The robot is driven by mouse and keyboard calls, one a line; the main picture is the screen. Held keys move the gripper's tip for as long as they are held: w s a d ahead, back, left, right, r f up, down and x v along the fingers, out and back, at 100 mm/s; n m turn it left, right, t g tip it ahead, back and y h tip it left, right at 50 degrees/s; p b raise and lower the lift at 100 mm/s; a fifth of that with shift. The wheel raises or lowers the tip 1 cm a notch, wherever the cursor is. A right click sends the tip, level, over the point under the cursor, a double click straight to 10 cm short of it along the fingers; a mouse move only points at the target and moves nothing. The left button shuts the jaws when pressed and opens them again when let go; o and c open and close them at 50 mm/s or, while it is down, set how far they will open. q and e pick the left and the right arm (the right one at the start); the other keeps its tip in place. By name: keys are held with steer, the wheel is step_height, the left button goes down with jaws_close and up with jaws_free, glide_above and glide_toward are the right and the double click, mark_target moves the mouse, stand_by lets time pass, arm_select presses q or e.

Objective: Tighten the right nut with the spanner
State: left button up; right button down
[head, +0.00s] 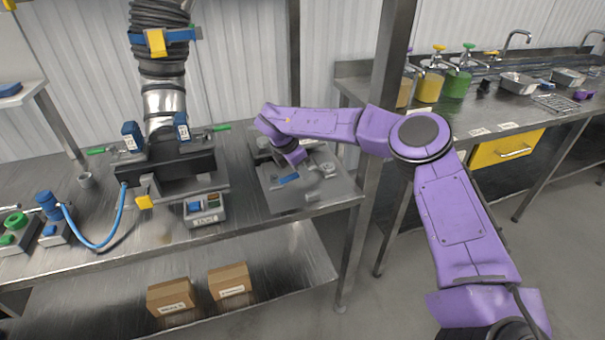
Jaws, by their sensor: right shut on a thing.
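My right gripper (292,157) points down over a grey work mat (278,201) on the bench, to the right of the dispenser machine. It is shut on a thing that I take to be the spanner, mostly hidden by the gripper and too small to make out. A small blue piece (288,179) shows just below the gripper, by the mat. Small grey metal parts (327,168) lie on the mat to the right of the gripper. I cannot tell which small part is the right nut. My left gripper is out of view.
The machine (178,160) with a ribbed hose stands left of the mat. A steel post (382,100) rises close behind my right arm. Boxes (171,296) lie on the lower shelf.

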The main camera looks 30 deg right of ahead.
steer(key=shift+w+m, duration=0.3)
steer(key=shift+m, duration=0.1)
